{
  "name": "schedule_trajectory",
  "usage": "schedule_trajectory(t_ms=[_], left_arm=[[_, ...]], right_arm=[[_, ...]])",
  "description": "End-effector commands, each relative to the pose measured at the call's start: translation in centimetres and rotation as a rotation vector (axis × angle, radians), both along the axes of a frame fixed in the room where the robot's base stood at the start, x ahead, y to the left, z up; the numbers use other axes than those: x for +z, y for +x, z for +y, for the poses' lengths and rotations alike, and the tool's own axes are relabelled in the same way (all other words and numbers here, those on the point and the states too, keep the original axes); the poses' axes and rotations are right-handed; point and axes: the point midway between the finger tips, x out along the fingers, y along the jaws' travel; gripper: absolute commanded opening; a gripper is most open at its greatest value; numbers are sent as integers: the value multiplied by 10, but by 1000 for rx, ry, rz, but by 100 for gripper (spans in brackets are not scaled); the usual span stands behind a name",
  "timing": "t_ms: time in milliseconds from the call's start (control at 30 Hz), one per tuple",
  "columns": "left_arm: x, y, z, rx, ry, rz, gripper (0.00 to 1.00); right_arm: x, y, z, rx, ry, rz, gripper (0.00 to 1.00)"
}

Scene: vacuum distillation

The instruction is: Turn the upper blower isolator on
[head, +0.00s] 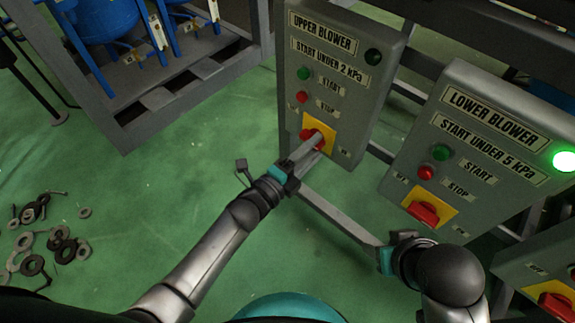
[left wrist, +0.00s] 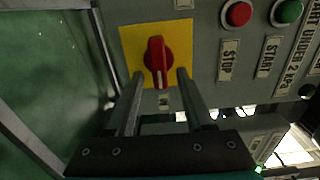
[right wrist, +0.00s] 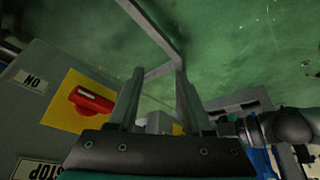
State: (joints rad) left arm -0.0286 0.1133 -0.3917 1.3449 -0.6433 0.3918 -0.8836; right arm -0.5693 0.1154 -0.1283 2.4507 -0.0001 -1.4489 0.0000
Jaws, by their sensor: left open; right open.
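The upper blower isolator is a red knob on a yellow plate (head: 323,130), low on the grey upper blower panel (head: 337,56). In the left wrist view the red knob (left wrist: 157,60) stands upright in the picture, its white mark at the lower end, towards a small unreadable label. My left gripper (head: 314,142) is at this knob and partly hides it in the head view. Its open fingers (left wrist: 160,75) lie either side of the knob's lower end, with visible gaps. My right gripper (right wrist: 158,78) is open and empty, beside the lower blower panel.
The lower blower panel (head: 478,133) stands to the right, with its red isolator (head: 423,213) and a lit green lamp (head: 564,161). The upper panel's lamp (head: 374,57) is dark. Metal rings (head: 62,246) lie on the green floor at left.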

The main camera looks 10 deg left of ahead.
Motion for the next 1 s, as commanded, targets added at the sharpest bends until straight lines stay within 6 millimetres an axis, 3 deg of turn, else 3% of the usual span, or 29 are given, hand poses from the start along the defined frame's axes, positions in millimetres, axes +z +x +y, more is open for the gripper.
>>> schedule_trajectory(t_ms=[700,1000], left_arm=[[0,-105,76,1,3,4,52],[0,-119,86,0,2,1,52]], right_arm=[[-81,-6,-1,6,-18,119,50],[-90,-8,-2,6,-20,129,50]])
